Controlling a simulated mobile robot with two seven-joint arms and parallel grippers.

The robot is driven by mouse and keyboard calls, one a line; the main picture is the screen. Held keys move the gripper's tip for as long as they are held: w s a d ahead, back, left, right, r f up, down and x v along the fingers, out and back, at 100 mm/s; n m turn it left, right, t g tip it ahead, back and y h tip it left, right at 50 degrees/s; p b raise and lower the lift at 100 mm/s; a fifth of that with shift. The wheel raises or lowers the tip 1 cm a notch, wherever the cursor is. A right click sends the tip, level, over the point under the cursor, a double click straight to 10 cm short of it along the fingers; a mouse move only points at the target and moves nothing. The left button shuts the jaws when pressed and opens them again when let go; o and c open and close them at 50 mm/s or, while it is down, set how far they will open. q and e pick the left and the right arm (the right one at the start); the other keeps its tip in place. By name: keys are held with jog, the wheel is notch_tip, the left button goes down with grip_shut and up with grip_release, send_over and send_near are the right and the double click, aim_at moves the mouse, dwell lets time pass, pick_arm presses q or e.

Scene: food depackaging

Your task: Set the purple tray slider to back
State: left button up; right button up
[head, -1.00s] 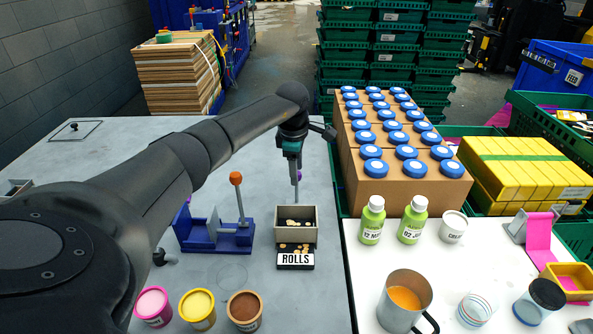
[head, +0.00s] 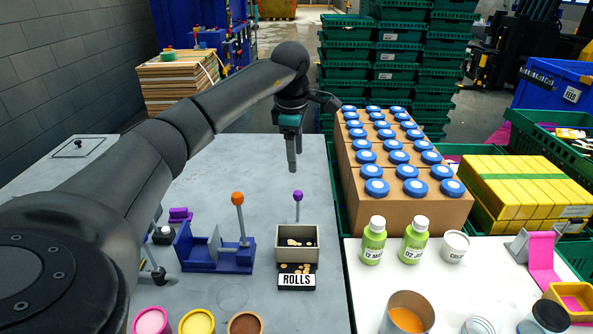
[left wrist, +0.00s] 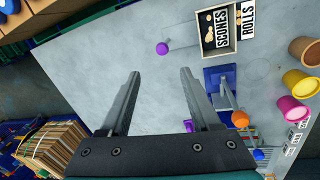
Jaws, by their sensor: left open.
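A purple ball knob on a thin stalk (head: 298,195) stands behind the grey two-part tray (head: 284,236) labelled ROLLS. The knob (left wrist: 162,48) also shows in the left wrist view, beside the tray's SCONES and ROLLS labels. My left gripper (head: 293,168) is open and empty, pointing down above and beyond the knob. In the left wrist view the knob lies just past the gap between its fingertips (left wrist: 159,73), apart from both. The foot of the stalk is hidden by the tray in the head view. My right gripper is not in view.
A blue fixture (head: 217,250) with an orange knob (head: 238,198) stands left of the tray; a small purple block (head: 180,213) lies behind it. Pink, yellow and brown tubs line the front. Tall cartons with blue lids (head: 390,174) stand right. The grey tabletop behind the knob is clear.

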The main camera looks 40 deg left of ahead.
pick_arm(q)
jog(key=shift+s+d+r, duration=0.1)
jog(key=shift+s+r, duration=0.05)
jog(key=shift+r, duration=0.55)
jog(key=shift+s+d+r, duration=0.1)
jog(key=shift+r, duration=0.6)
